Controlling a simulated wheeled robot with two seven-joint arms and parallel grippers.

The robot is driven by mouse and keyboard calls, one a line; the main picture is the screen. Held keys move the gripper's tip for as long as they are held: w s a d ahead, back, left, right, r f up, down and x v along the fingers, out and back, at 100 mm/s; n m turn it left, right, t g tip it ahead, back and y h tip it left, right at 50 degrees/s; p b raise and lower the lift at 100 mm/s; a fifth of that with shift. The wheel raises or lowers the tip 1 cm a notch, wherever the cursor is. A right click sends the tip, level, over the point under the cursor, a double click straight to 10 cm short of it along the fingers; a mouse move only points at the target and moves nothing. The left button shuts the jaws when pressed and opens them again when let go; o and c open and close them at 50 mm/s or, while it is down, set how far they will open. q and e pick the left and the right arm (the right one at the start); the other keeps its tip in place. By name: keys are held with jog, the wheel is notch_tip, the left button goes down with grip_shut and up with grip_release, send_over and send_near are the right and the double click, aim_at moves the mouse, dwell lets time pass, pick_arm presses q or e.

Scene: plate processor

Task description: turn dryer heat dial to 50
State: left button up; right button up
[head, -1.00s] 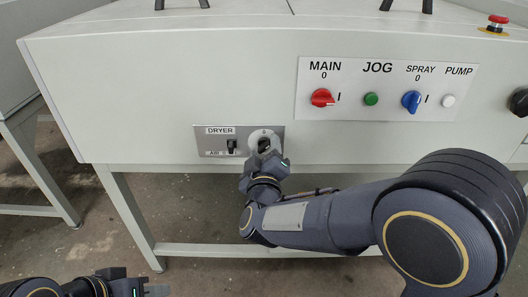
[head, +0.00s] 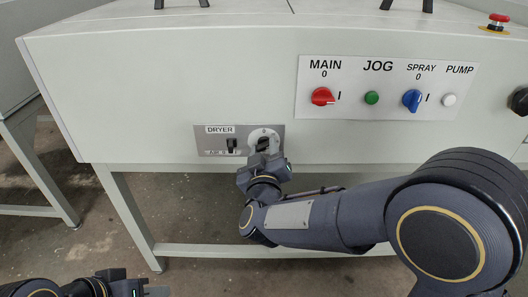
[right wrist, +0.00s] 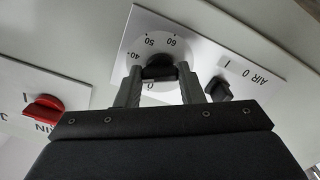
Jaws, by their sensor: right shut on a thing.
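The dryer panel (head: 214,148) is a grey plate on the machine's front, with a black switch (head: 232,145) marked AIR and the heat dial (head: 263,133) at its right end. In the right wrist view the dial is a white disc (right wrist: 150,38) with numbers including 40, 50 and 60 and a black knob (right wrist: 159,68) in its middle. My right gripper (head: 264,150) is at the dial; in the right wrist view its fingers (right wrist: 160,85) are shut on the knob from both sides. The knob's pointer cannot be made out. My left gripper (head: 140,291) is low at the left, partly cut off.
The upper panel (head: 390,92) holds a red MAIN switch (head: 322,96), green JOG button (head: 371,97), blue SPRAY switch (head: 411,99) and white PUMP button (head: 449,100). A red emergency button (head: 498,21) is at the top right. Below the machine are frame legs and open floor.

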jog(key=m+b, duration=0.1)
jog(key=m, duration=0.2)
jog(key=shift+f+m, duration=0.15)
jog(key=shift+m, duration=0.25)
jog(key=m+b, duration=0.2)
jog(key=m, duration=0.1)
jog(key=shift+m, duration=0.3)
jog(key=m+b, duration=0.2)
jog(key=m, duration=0.2)
jog(key=shift+m+b, duration=0.8)
jog(key=shift+m, duration=0.8)
jog(key=o, duration=1)
